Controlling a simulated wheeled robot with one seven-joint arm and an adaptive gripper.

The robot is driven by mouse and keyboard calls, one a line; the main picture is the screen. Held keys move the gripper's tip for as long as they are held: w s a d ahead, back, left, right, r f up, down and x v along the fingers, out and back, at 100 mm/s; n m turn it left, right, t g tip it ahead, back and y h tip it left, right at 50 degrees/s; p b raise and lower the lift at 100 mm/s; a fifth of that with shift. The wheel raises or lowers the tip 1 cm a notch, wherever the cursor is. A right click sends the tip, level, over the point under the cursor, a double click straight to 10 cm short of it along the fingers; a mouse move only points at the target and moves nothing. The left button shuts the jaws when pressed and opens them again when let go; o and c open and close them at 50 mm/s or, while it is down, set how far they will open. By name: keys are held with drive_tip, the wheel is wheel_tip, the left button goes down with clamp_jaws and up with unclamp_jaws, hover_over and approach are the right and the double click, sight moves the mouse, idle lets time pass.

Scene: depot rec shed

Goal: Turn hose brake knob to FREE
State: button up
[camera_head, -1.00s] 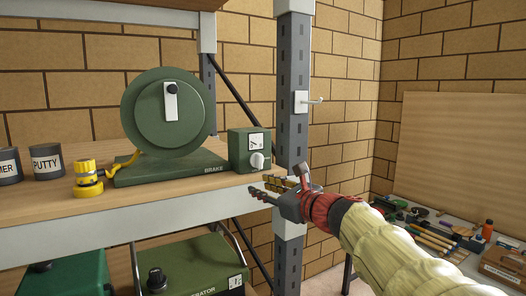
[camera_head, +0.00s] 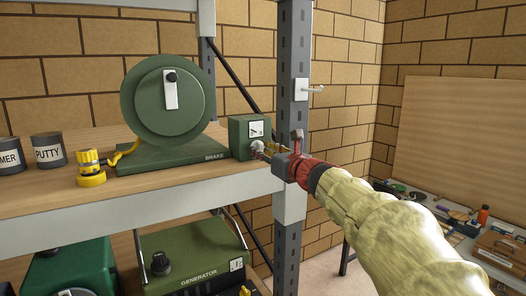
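The green hose reel (camera_head: 168,106) stands on the shelf, on a green base (camera_head: 170,158) marked BRAKE. At the base's right end is a green brake box (camera_head: 238,140) with a small white dial (camera_head: 256,129) on its front. The pale brake knob (camera_head: 257,146) sits below the dial and is partly hidden by my fingers. The knob's setting is too small to read.
A grey shelf post (camera_head: 293,90) with a white hook (camera_head: 312,90) stands close to my gripper. A yellow hose fitting (camera_head: 90,168) and a putty can (camera_head: 48,150) are to the left. A generator (camera_head: 195,256) sits on the shelf below. A cluttered bench (camera_head: 460,215) is at right.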

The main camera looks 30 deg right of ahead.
drive_tip(key=shift+c, duration=0.3)
clamp_jaws()
idle(0.3)
